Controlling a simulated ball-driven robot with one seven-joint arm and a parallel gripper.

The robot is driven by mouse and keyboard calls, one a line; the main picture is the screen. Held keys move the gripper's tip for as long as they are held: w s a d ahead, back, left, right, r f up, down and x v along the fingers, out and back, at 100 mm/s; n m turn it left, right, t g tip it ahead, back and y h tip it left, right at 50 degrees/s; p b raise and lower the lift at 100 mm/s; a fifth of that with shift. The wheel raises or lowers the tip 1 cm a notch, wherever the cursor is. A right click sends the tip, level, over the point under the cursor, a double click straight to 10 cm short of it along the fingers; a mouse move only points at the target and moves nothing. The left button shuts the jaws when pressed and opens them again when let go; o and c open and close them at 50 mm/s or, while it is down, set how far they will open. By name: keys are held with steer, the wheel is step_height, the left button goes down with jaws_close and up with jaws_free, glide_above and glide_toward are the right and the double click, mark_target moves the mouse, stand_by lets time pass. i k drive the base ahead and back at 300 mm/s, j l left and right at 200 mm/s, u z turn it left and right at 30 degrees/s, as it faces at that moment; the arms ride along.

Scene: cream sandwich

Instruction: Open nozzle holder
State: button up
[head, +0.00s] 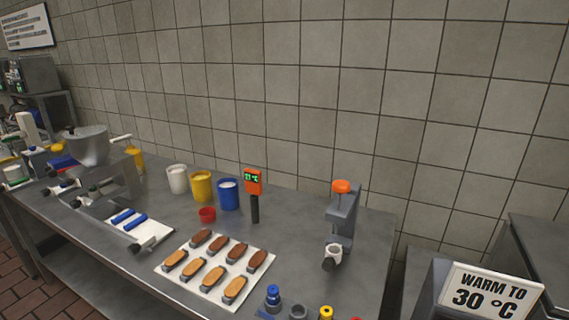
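A grey upright stand (346,218) with an orange knob (341,186) on top is at the right end of the metal table. A white ring-shaped holder (334,251) sits low at its front, with a dark round-ended handle (329,264) below it. I cannot tell whether this holder is open or shut. At the bottom edge, a blue nozzle-like piece (273,295), a grey one (298,311) and a yellow one (326,313) stand close together, partly cut off. Which of these is the nozzle holder is not certain. My gripper is not in view.
A white tray (217,301) with several brown and tan pastries lies in the table's middle. Behind it stand white (177,180), yellow (202,188) and blue (229,196) tubs, a red cup (207,215) and an orange display (253,182). A grey machine (88,150) is at left.

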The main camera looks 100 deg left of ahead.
mark_target(84, 201)
steer(key=u, duration=3.8)
steer(key=i+j+u, duration=0.1)
steer(key=j+u, duration=0.35)
